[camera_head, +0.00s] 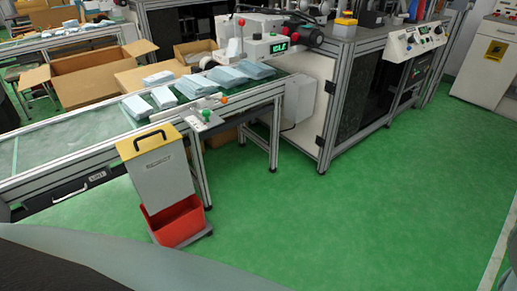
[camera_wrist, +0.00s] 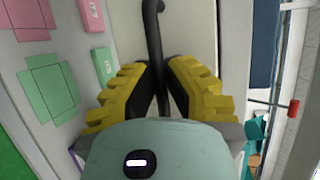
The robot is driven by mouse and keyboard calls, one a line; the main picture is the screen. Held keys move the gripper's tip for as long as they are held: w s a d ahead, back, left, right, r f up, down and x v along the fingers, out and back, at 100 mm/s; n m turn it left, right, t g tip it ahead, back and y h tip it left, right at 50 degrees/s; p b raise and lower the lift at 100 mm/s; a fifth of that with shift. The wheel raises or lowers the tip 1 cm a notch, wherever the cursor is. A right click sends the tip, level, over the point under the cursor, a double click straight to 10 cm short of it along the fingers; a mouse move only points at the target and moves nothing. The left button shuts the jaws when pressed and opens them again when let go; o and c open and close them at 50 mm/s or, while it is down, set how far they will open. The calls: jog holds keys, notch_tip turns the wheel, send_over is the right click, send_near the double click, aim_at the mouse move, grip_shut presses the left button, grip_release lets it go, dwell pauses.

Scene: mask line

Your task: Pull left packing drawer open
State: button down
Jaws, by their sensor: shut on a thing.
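In the wrist view, my gripper (camera_wrist: 163,88) has its yellow padded fingers brought together on a black bar handle (camera_wrist: 153,40). The handle runs along a pale beige panel (camera_wrist: 195,25). Left of the panel is a pale surface (camera_wrist: 40,55) with pink and green pieces and outlined rectangles; it looks like a drawer's inside, but I cannot be sure. In the head view, a dark drawer front (camera_head: 45,197) with a small white label shows under the conveyor table at the far left, partly cut off. My gripper is outside the head view.
A pale bin (camera_head: 158,180) with a yellow top and a red tray (camera_head: 176,222) stands in front of the conveyor table (camera_head: 60,150). Stacks of blue masks (camera_head: 195,85) lie on the belt. The green floor (camera_head: 330,220) to the right is clear.

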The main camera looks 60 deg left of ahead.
jog(key=shift+a, duration=0.15)
jog(key=s+a+p, duration=0.2)
jog(key=a+p, duration=0.4)
jog(key=a, duration=2)
jog(key=shift+a+p, duration=0.15)
jog(key=shift+p, duration=0.15)
jog(key=c, duration=1)
grip_release()
jog(key=shift+s, duration=0.1)
jog(key=v, duration=1.2)
